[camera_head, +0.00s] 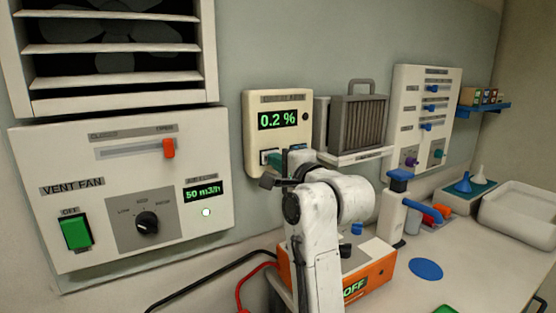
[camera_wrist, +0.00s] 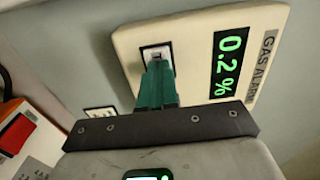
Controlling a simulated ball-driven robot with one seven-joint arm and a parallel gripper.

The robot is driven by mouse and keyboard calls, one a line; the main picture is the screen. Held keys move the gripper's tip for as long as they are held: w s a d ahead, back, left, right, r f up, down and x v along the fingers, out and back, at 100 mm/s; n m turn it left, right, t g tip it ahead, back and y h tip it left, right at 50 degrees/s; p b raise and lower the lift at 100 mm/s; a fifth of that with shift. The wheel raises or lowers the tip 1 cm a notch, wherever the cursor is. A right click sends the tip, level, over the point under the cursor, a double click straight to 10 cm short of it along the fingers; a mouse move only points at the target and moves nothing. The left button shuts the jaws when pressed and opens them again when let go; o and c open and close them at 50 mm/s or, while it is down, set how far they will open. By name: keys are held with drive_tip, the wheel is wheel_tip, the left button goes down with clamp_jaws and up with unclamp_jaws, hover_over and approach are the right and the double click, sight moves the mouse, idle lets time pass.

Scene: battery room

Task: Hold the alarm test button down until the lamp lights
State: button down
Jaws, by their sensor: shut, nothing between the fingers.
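The gas alarm (camera_head: 247,128) is a cream box on the wall, with a green 0.2 % display (camera_head: 278,120). A small round dark spot (camera_head: 305,117), perhaps the lamp, sits right of the display and looks unlit. The alarm fills the upper middle of the wrist view (camera_wrist: 192,42), turned sideways. My gripper (camera_wrist: 157,64) has its teal fingers shut and empty, with tips at the white button plate (camera_wrist: 155,50) low on the alarm. The fingers cover most of the button, so I cannot tell whether it is pressed. In the head view my gripper (camera_head: 272,159) is at the same lower part.
The vent fan panel (camera_head: 120,200) is left of the alarm. A ribbed grey unit (camera_head: 358,124) on a white shelf stands close on the right. An orange box reading OFF (camera_head: 375,276) is on the bench below my arm. Black and red cables run to its left.

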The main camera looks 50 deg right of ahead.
idle(0.3)
drive_tip(key=shift+w+d+r+p, duration=0.1)
drive_tip(key=shift+w+p, duration=0.1)
drive_tip(key=shift+w, duration=0.2)
drive_tip(key=shift+w+r+p, duration=0.1)
drive_tip(key=shift+w+p, duration=0.05)
drive_tip(key=shift+w, duration=0.25)
drive_tip(key=shift+w+r, duration=0.1)
drive_tip(key=shift+r, duration=0.1)
idle(0.7)
drive_tip(key=shift+f, duration=0.1)
